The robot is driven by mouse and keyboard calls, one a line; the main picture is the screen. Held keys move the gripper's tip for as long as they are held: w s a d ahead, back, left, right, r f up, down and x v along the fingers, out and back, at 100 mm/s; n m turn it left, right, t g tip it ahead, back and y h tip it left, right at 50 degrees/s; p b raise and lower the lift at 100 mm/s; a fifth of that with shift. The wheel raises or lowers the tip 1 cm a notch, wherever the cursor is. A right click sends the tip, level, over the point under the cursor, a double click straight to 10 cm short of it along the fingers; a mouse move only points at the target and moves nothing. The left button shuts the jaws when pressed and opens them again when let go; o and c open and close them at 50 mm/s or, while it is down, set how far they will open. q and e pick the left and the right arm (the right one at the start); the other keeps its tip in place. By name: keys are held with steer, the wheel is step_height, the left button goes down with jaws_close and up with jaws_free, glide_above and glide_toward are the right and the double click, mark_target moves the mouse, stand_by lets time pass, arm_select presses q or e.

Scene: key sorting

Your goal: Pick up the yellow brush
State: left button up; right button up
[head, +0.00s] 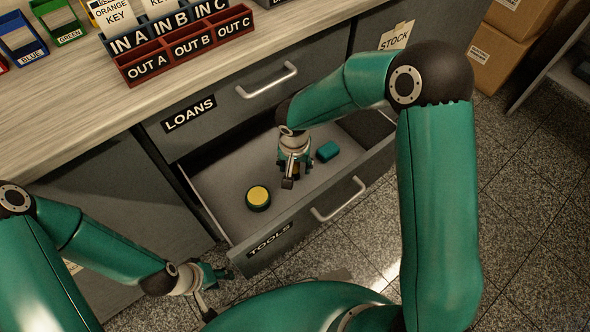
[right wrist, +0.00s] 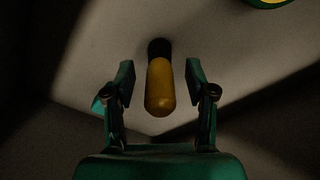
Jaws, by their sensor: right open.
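The yellow brush (right wrist: 160,88) shows in the right wrist view as a rounded yellow handle with a dark far end. It lies between the two spread fingers of my right gripper (right wrist: 160,78), with a visible gap on each side. In the head view my right gripper (head: 293,178) points down inside the open TOOLS drawer and hides most of the brush. My left gripper (head: 210,289) is open and empty, low in front of the cabinet, outside the drawer.
The TOOLS drawer (head: 224,202) also holds a round yellow-and-green tin (head: 258,197) and a teal block (head: 328,151). Its front panel (head: 325,222) and side walls surround my right gripper. The closed LOANS drawer (head: 220,110) is above. Key trays (head: 185,55) stand on the counter.

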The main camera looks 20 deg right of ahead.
steer(key=shift+f, duration=0.15)
steer(key=c, duration=1.1)
steer(key=shift+o, duration=0.2)
step_height(320, 180, up, 20)
steer(key=p, duration=0.5)
steer(key=shift+p, duration=0.4)
